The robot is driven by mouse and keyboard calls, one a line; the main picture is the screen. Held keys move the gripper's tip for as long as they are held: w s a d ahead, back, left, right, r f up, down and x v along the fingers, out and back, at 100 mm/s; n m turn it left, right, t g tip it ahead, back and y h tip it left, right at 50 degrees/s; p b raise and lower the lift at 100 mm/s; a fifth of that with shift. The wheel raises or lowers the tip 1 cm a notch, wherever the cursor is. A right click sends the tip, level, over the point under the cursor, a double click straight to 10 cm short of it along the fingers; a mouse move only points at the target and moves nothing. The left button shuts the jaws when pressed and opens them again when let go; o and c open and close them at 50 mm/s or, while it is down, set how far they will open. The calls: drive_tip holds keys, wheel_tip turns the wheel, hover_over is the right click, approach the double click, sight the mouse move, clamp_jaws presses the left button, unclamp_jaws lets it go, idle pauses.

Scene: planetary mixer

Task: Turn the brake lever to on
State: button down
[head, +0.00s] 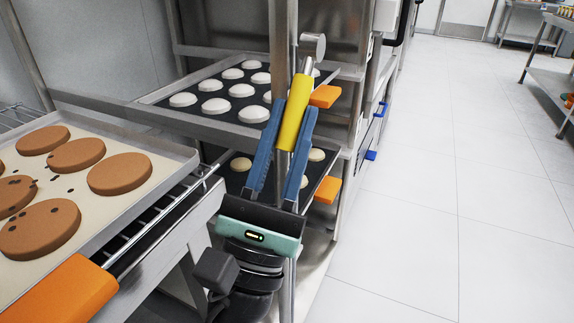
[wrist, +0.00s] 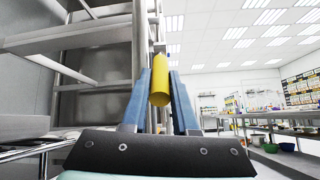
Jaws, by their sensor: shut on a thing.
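A yellow cylindrical handle (head: 294,118) with a short silver stem and round silver end piece (head: 314,46) stands tilted in the middle of the head view. I take it for the brake lever. My gripper (head: 296,108) comes from below with its blue fingers on either side of the handle and is shut on it. In the wrist view the handle (wrist: 161,88) shows its rounded lower end between the fingers. What the silver end is fixed to cannot be made out, and no on or off marking shows.
A tray of brown discs (head: 185,152) lies on the left, with an orange grip (head: 62,292) near me. Trays of pale dough rounds (head: 165,98) sit on a metal rack behind the handle. A metal post (wrist: 139,45) rises close by. The tiled floor (head: 440,170) on the right is clear.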

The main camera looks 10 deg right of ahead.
drive_tip(key=shift+w+d+t+b, duration=0.15)
drive_tip(key=shift+t+b, duration=0.35)
drive_tip(key=shift+b, duration=0.8)
drive_tip(key=c, duration=0.7)
unclamp_jaws()
drive_tip(key=shift+f, duration=0.15)
drive_tip(key=b+v, duration=0.1)
drive_tip(key=v, duration=1.2)
